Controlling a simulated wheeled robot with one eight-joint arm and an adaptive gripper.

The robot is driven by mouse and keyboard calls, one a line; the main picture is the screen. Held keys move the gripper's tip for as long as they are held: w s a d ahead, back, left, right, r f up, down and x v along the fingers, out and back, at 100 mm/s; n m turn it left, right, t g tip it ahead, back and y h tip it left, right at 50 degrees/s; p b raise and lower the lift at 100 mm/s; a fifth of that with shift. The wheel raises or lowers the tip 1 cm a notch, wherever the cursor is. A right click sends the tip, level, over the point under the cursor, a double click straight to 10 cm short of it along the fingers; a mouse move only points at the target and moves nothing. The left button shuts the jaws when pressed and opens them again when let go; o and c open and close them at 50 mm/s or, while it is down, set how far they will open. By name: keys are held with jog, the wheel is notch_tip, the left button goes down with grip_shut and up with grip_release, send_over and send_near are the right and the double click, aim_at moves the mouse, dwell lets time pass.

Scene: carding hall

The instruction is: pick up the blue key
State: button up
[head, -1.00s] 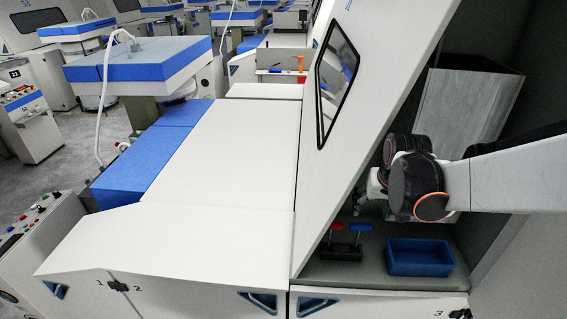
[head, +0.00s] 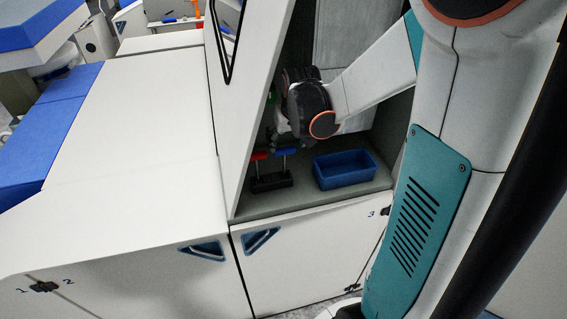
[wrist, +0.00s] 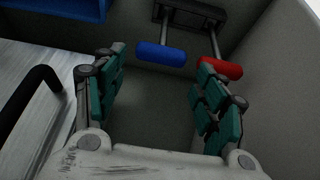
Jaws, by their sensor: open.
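The blue key (head: 287,151) stands upright in a black holder (head: 271,183) inside the open compartment. The red key (head: 259,155) stands in the same holder to its left. In the wrist view the blue key's handle (wrist: 150,52) lies ahead, between the tips of my open gripper (wrist: 162,60), with no visible contact. The red key (wrist: 222,69) is beside the right finger there. In the head view my gripper is mostly hidden behind my dark wrist joint, above the keys.
A blue bin (head: 318,178) sits on the compartment floor right of the holder; its edge shows at the wrist view's top left. The compartment's slanted white side panel (head: 237,110) is close on the left. A broad white cover (head: 130,150) lies further left.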

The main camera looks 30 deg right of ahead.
aim_at(284, 148)
jog(key=b+x, duration=0.2)
jog(key=x, duration=0.2)
jog(key=shift+w+f, duration=0.2)
jog(key=shift+f, duration=0.1)
jog(key=shift+r, duration=0.1)
jog(key=shift+c, duration=0.8)
jog(key=c, duration=1.1)
jog(key=shift+c, duration=0.2)
jog(key=shift+r, duration=0.1)
